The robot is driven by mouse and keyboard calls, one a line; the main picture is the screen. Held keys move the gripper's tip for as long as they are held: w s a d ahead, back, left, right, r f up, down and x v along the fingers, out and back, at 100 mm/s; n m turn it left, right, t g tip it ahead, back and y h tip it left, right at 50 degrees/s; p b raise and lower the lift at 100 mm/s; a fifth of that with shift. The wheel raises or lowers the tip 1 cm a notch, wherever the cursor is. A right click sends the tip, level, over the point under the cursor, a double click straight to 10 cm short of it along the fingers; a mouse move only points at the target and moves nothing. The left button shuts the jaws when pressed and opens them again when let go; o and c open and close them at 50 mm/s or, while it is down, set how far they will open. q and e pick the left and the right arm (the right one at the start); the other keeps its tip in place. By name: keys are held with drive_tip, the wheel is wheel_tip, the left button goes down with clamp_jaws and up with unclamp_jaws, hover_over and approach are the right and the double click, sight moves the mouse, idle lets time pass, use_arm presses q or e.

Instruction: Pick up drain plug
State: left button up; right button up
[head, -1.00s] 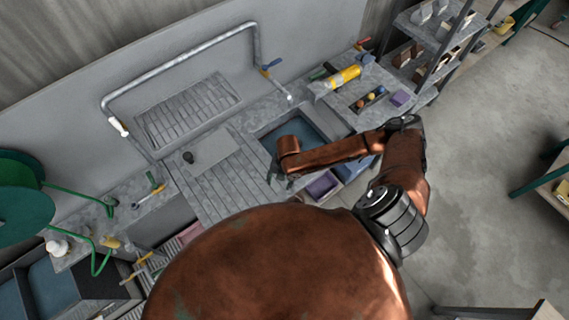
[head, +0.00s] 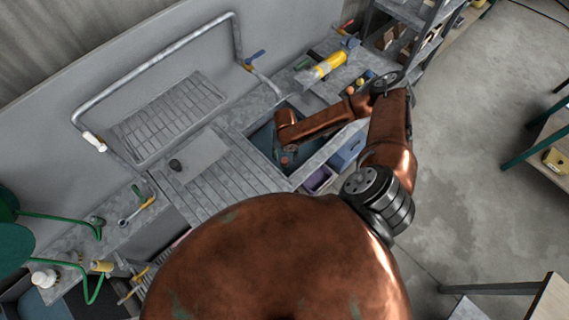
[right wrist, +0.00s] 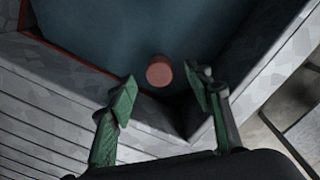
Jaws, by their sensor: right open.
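A small round reddish plug (right wrist: 159,71), which looks like the drain plug, shows in the right wrist view in the dark blue basin, close to its near wall. My right gripper (right wrist: 162,90) is open, with its two green fingertips on either side of the plug in the picture. The gap in height between fingertips and plug is hard to judge. In the head view my right gripper (head: 287,160) is small and partly hidden, low over the sink basin (head: 262,140). My left gripper is not in view.
A yellow bottle (head: 327,65) stands behind on the counter. A purple box (head: 318,180) and a blue one (head: 347,150) sit at the basin's front.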

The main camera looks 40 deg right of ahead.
sight(285, 160)
drive_tip(key=f, duration=0.3)
drive_tip(key=f+p, duration=0.1)
drive_tip(key=f, duration=0.1)
drive_tip(key=shift+s+a+f, duration=0.1)
drive_tip(key=shift+a, duration=0.15)
drive_tip(key=shift+f, duration=0.3)
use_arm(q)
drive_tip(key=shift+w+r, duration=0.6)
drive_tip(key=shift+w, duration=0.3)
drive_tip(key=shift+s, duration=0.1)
use_arm(e)
drive_tip(key=shift+c, duration=0.6)
drive_tip(key=shift+c, duration=0.7)
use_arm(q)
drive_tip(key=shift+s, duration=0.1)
use_arm(e)
drive_tip(key=shift+r, duration=0.1)
clamp_jaws()
